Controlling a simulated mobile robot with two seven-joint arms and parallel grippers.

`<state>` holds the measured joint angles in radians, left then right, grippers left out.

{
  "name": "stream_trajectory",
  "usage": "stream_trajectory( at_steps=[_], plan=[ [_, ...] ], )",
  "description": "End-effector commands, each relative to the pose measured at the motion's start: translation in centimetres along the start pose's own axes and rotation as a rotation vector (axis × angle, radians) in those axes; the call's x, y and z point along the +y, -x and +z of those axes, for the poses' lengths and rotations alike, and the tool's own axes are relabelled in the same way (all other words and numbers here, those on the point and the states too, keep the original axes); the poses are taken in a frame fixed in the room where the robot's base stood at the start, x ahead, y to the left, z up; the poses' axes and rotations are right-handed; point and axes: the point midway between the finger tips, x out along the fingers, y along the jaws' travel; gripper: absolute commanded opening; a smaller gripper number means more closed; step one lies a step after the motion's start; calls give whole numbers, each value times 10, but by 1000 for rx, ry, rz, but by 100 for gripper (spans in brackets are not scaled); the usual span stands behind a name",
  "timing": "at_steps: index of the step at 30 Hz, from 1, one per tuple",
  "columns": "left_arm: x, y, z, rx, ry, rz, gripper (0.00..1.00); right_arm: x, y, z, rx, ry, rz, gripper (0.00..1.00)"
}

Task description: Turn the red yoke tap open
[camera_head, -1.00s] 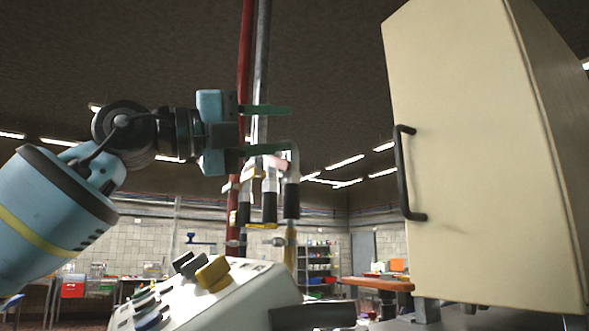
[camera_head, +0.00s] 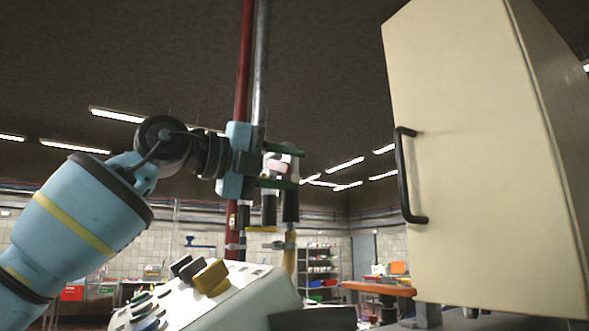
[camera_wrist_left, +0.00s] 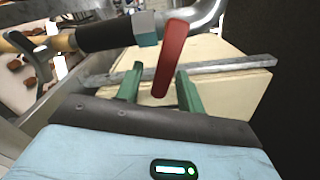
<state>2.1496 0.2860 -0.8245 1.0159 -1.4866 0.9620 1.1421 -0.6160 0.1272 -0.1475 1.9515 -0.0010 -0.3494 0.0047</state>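The red tap handle (camera_wrist_left: 172,60) shows in the left wrist view as a flat, slightly tilted lever on the pipework, near a chrome elbow. My left gripper (camera_wrist_left: 158,78) is open, with its green fingers on either side of the handle's lower end. Gaps show between handle and fingers, so it is not gripped. In the head view the left gripper (camera_head: 291,167) is at the pipe cluster, one finger above the other. A pale, pinkish part shows between the fingers; the handle itself is hard to make out there. My right gripper is not in view.
A red pipe (camera_head: 244,90) and a grey pipe (camera_head: 261,75) rise behind the gripper. A cream cabinet (camera_head: 480,160) with a black handle stands close on the right. A white console (camera_head: 235,300) with yellow and dark knobs is below. Black-sleeved pipes (camera_head: 291,207) hang beneath the fingers.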

Motion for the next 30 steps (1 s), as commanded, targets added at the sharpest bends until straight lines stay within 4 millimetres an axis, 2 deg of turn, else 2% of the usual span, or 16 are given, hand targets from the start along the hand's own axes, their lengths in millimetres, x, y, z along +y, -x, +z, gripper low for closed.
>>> stream_trajectory(
  at_steps=[6,15,24,30],
  plan=[
    [-1,-15,0,-1,-1,-1,38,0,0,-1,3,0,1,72],
    [0,-17,0,-1,-1,0,38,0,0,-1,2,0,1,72],
    [0,-17,0,-1,-1,-1,0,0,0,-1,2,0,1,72],
    [1,-16,0,-2,-29,0,0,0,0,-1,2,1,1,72]
  ],
)
